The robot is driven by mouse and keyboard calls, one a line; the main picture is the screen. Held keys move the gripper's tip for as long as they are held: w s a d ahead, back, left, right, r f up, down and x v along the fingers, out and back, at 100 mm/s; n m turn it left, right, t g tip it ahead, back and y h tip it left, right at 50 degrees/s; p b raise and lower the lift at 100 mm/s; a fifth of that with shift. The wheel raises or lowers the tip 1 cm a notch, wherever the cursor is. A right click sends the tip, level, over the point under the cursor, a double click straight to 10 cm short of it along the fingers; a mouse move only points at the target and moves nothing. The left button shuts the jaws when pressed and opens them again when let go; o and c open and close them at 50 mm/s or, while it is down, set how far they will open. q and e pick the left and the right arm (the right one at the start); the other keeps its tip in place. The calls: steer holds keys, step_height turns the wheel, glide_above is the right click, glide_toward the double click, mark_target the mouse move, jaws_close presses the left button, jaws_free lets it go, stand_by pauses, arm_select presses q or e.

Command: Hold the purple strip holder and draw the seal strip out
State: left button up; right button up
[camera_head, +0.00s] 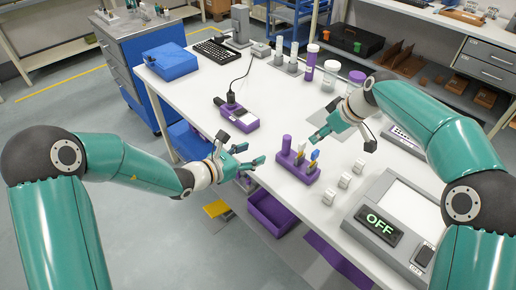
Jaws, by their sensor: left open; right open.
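The purple strip holder (291,167) stands on the white table near its front edge. A purple upright piece (286,144) rises from its left end. A strip with a blue top and yellow lower part (314,158) stands upright toward its right end, with a paler strip beside it. I cannot tell which of these is the seal strip. My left gripper (255,161) is open and empty, just left of the holder and apart from it. My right gripper (316,138) is open above and behind the holder; it seems to touch nothing.
A purple handheld device (238,115) with a cable lies behind the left gripper. Small white blocks (344,180) and a grey unit reading OFF (377,223) are to the right. Tubes and jars (311,62) stand behind. A purple bin (272,213) is below the table's front edge.

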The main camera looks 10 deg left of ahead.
mark_target(284, 141)
arm_select(q)
steer(key=x, duration=1.6)
steer(key=shift+w+d+f, duration=0.1)
steer(key=shift+w+d, duration=0.1)
steer(key=shift+d, duration=0.05)
